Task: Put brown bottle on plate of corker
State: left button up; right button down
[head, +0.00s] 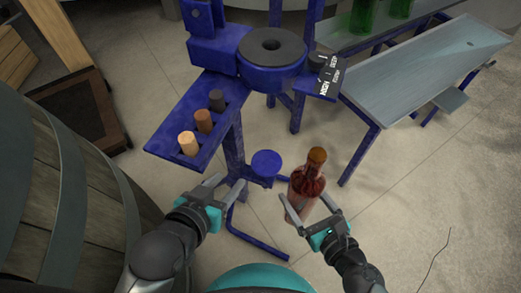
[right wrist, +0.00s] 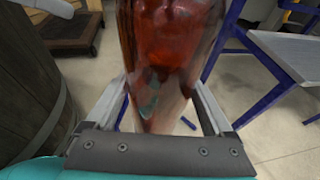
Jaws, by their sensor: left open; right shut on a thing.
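The brown bottle (head: 309,181) stands roughly upright in the grip of my right gripper (head: 309,212), to the right of the corker. It also fills the middle of the right wrist view (right wrist: 170,50), between the two fingers (right wrist: 165,105). The corker (head: 272,66) is a blue metal stand with a dark round ring on top. Its small round blue plate (head: 266,164) is low on the stand, bare, and just left of the bottle. My left gripper (head: 228,187) is open and empty, near the plate's left side.
A blue shelf on the corker holds three corks (head: 203,121). A grey-topped bench (head: 430,65) with blue legs stands at the right, with green bottles (head: 363,15) behind it. A wooden barrel (head: 75,190) is close on the left. The floor at the lower right is clear.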

pick_arm(q)
jog(key=shift+w+a, duration=0.2)
jog(key=shift+w, duration=0.1)
pick_arm(e)
jog(key=shift+w+a+r, duration=0.15)
jog(key=shift+w+a, duration=0.1)
jog(key=shift+w, duration=0.2)
pick_arm(q)
jog(key=s+a+g+y+p, duration=0.3)
jog(key=s+a+g, duration=0.2)
jog(key=a, duration=0.2)
jog(key=shift+w+d+f+t+h+b, duration=0.1)
jog(key=shift+w+d+t+h+b, duration=0.25)
jog(key=shift+w+d+t, duration=0.45)
jog(key=shift+w+d+t+h+b, duration=0.35)
jog(key=shift+w+d, duration=0.25)
jog(key=shift+d, duration=0.45)
pick_arm(e)
jog(key=r+x, duration=0.1)
jog(key=x, duration=0.7)
jog(key=w+r+x, duration=0.1)
jog(key=r+x, duration=0.1)
jog(key=x, duration=0.7)
jog(key=shift+w+a+r, duration=0.15)
jog(key=shift+a+r, duration=0.1)
jog(key=shift+a, duration=0.2)
